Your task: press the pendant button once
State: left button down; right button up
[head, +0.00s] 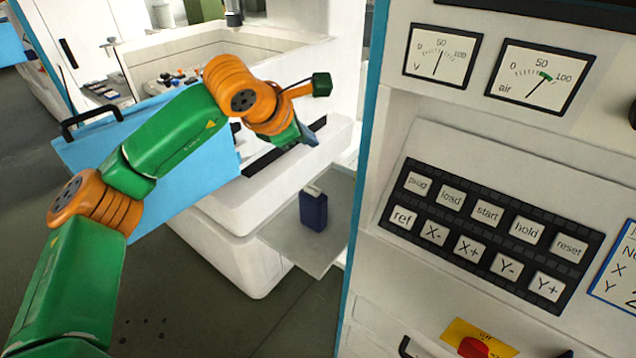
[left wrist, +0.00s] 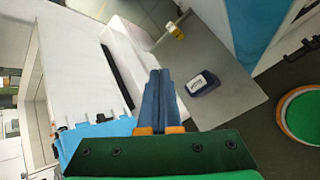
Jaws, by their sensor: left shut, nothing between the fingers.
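I cannot pick out the pendant or its button with certainty. A small dark blue box (head: 313,212) with a pale top stands on a grey shelf; it also shows in the left wrist view (left wrist: 203,84), right of my fingers. A small yellow item (left wrist: 175,31) on a thin pale rod or cord shows beyond the fingers in the left wrist view; its details are too small to read. My left gripper (head: 311,139) is shut and empty, over the white machine's front edge, above and apart from the blue box. It also shows in the left wrist view (left wrist: 160,73). My right gripper is not in view.
The grey shelf (head: 279,232) juts from the white machine (head: 235,235). A blue panel (head: 190,160) with a black handle is beside my left arm. A control cabinet at right carries labelled keys (head: 480,235), two dials and a red knob (head: 474,347). Floor shows at lower left.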

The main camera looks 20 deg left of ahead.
aim_at(309, 191)
pick_arm(q)
jog(key=f+b, duration=0.2)
jog(key=f, duration=0.1)
jog(key=f+b, duration=0.2)
jog(key=f, duration=0.1)
jog(key=f+b, duration=0.3)
jog(key=shift+s, duration=0.25)
jog(key=shift+r, duration=0.15)
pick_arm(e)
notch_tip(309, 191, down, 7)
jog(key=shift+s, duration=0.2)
pick_arm(q)
jog(key=shift+s, duration=0.1)
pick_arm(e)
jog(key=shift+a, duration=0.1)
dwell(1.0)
pick_arm(q)
jog(key=shift+f+b, duration=0.4)
jog(key=shift+b, duration=0.1)
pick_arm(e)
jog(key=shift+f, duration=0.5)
